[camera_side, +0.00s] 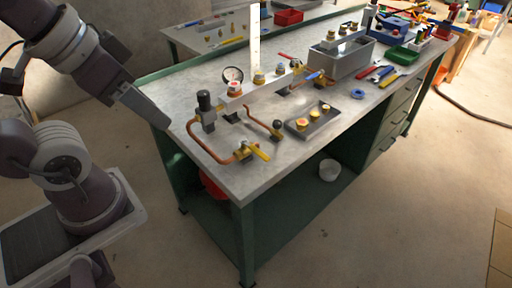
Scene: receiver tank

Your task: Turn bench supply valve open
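A brass valve (242,152) with a yellow lever (260,152) sits at the near edge of the bench top, at the end of a bent copper pipe (208,150). The lever slants down to the right. Valves with a blue handle (314,76) and a red handle (287,57) show further back. No label tells which one is the bench supply valve. My gripper (152,108) is at the upper left, off the bench's left edge, pointing down to the right and apart from every valve. Its fingers are seen edge-on, so their opening is unclear.
The bench (282,166) has a black-capped fitting (205,108), a pressure gauge (233,75), a small tray (313,121) of brass parts and a blue ring (357,93). A grey bin (342,58) and hand tools (385,75) lie further back.

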